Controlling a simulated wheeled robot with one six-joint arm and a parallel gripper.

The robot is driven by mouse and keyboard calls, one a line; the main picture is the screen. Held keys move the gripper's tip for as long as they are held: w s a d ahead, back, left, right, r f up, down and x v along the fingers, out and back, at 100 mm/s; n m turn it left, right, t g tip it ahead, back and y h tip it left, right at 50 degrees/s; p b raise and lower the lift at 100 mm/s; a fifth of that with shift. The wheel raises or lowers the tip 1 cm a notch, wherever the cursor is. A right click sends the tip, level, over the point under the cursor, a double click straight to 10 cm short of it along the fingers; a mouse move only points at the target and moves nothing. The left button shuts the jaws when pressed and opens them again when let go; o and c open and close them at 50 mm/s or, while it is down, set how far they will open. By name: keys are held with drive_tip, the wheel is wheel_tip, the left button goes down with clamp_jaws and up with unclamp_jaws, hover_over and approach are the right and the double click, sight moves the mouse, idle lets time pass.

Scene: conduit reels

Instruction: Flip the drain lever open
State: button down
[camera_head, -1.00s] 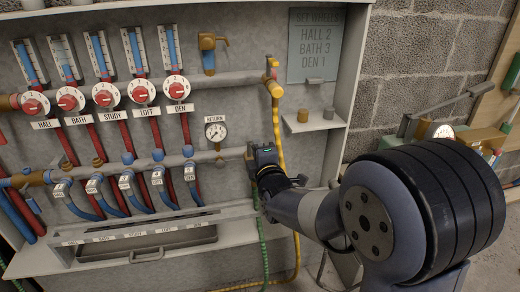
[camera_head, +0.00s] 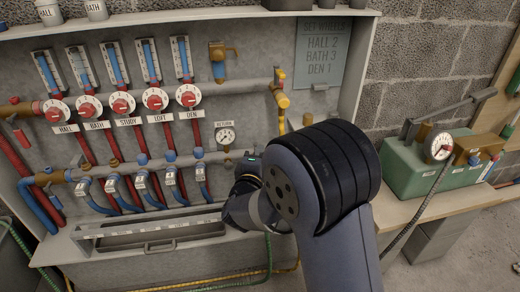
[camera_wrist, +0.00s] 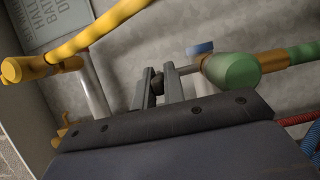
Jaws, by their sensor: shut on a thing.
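My gripper (camera_wrist: 157,92) is shut on the dark knob at the end of a thin grey rod, which I take to be the drain lever (camera_wrist: 187,70). In the wrist view the rod runs right to the brass pipe end with the green round fitting (camera_wrist: 232,70). In the head view my gripper (camera_head: 247,170) is at the right end of the lower manifold (camera_head: 130,167), below the return gauge (camera_head: 225,136). My arm and gripper hide the lever there. I cannot tell the lever's angle.
A tray (camera_head: 158,245) sits below the manifold. A green box with a gauge (camera_head: 400,165) stands on the bench at right. A sign (camera_head: 323,50) hangs at upper right.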

drive_tip(key=shift+f, duration=0.1)
idle(0.3)
drive_tip(key=c, duration=1.5)
unclamp_jaws()
drive_tip(key=shift+s+a+p, duration=0.25)
drive_tip(key=shift+s+p, duration=0.25)
drive_tip(key=shift+s, duration=1.3)
drive_tip(key=shift+s+a+p, duration=0.2)
drive_tip(key=shift+s+p, duration=0.35)
drive_tip(key=shift+s, duration=1.25)
drive_tip(key=shift+s+a+p, duration=0.25)
drive_tip(key=shift+s+p, duration=0.25)
drive_tip(key=shift+s, duration=1.3)
drive_tip(key=shift+w, duration=0.1)
drive_tip(key=w+b, duration=0.1)
drive_tip(key=w, duration=0.2)
drive_tip(key=w+d+b, duration=0.1)
drive_tip(key=w, duration=0.3)
drive_tip(key=w+b, duration=0.1)
drive_tip(key=w, duration=0.2)
drive_tip(key=shift+w+d+b, duration=0.25)
drive_tip(key=shift+w+b, duration=0.05)
drive_tip(key=shift+w, duration=0.1)
drive_tip(key=shift+s, duration=0.1)
